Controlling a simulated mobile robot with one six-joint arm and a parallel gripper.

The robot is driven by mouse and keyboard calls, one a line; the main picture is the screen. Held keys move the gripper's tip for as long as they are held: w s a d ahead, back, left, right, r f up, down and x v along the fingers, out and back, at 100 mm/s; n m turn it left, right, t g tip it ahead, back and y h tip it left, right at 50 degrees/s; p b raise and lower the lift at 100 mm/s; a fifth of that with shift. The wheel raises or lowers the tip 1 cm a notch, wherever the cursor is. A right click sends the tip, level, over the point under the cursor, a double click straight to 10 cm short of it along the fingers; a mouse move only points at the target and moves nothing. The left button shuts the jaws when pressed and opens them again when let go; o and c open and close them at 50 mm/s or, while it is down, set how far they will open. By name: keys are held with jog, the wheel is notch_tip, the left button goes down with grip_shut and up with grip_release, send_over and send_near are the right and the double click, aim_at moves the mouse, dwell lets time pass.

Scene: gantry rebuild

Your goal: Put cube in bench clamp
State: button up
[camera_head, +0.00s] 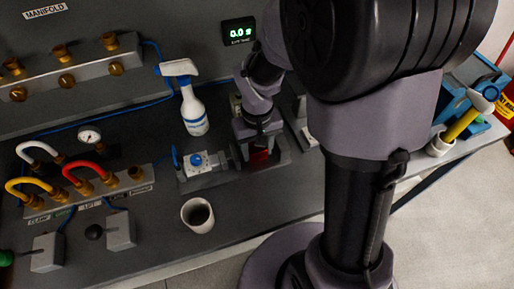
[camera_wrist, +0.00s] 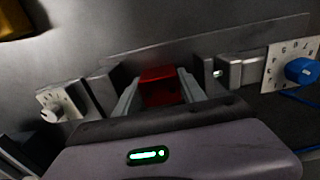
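The red cube (camera_wrist: 158,86) sits between the two fingers of my gripper (camera_wrist: 159,90) in the wrist view. The fingers lie along its left and right sides and look closed on it. The cube also shows dark red below my gripper in the head view (camera_head: 260,157). The bench clamp (camera_head: 205,168) has a blue knob and stands on the bench. In the wrist view its jaws, left (camera_wrist: 103,86) and right (camera_wrist: 228,72), stand apart on either side of my fingers. The cube is between them, with gaps to both. Its underside is hidden.
A spray bottle (camera_head: 190,105) stands behind the clamp, and a grey cup (camera_head: 198,214) stands in front. A hose manifold (camera_head: 88,190) is at left. A display (camera_head: 238,32) reads about 0.0. My arm hides much of the bench's right part.

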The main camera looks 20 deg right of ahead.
aim_at(257, 148)
notch_tip(257, 148, up, 12)
jog(key=p, duration=0.5)
jog(key=s+a+r+m+t, duration=0.1)
jog(key=s+r+t, duration=0.1)
jog(key=s+r, duration=0.2)
jog(key=s+a+r+m+t+y, duration=0.1)
jog(key=s+r+m+t, duration=0.1)
jog(key=s+r, duration=0.2)
jog(key=s+a+r+m+t+y, duration=0.1)
jog(key=s+a+r, duration=0.1)
jog(key=s+r, duration=0.2)
jog(key=shift+s+t, duration=0.35)
jog(key=shift+t, duration=0.05)
